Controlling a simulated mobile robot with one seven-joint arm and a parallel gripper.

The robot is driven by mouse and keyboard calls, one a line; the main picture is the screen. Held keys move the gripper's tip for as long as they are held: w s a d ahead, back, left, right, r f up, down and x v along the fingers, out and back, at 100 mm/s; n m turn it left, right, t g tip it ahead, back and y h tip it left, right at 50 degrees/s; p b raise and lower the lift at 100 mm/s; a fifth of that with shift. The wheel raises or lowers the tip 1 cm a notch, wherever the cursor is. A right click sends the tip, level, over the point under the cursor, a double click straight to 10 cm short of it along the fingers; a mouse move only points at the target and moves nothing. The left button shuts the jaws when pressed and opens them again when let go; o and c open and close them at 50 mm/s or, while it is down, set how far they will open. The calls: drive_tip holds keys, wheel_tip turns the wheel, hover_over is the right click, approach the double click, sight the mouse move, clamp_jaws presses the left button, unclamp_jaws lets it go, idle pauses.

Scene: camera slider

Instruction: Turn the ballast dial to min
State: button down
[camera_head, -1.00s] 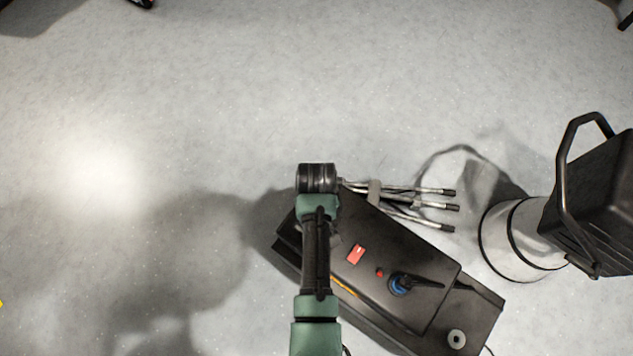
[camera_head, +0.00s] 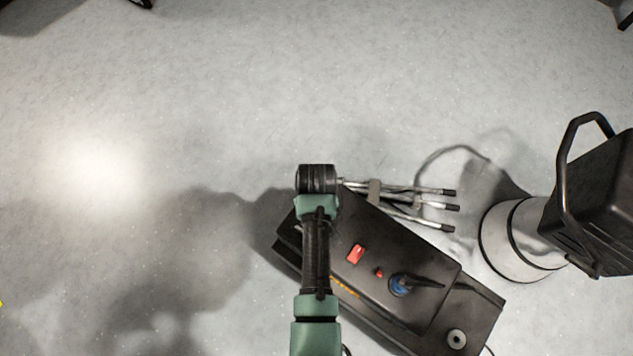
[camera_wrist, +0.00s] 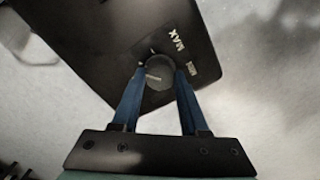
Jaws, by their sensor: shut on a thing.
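The dial (camera_wrist: 160,74) is a round dark grey knob on a dark panel (camera_wrist: 110,45) in the wrist view. It has a pale line on its face, running roughly sideways toward the left finger. White lettering "MAX" (camera_wrist: 178,40) is on the panel above right of the knob, and a smaller white label (camera_wrist: 191,69), hard to read, is to its right. My gripper (camera_wrist: 162,70) has its two blue fingers shut on the dial, one on each side.
In the head view a black box (camera_head: 420,262) bears a red switch (camera_head: 356,253), a small red button (camera_head: 379,273) and a blue knob with a dark lever (camera_head: 400,287). Metal rods (camera_head: 405,199) stick out beside it. A dark handled device (camera_head: 598,205) stands at right. The floor at left is clear.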

drive_tip(key=shift+r+n+p, duration=0.15)
drive_tip(key=shift+n+p, duration=0.35)
drive_tip(key=shift+n, duration=1.5)
drive_tip(key=n+p, duration=0.1)
drive_tip(key=n, duration=0.1)
drive_tip(key=shift+n+p, duration=0.3)
drive_tip(key=shift+n, duration=0.7)
drive_tip(key=shift+n+p, duration=0.5)
drive_tip(key=shift+n, duration=1.6)
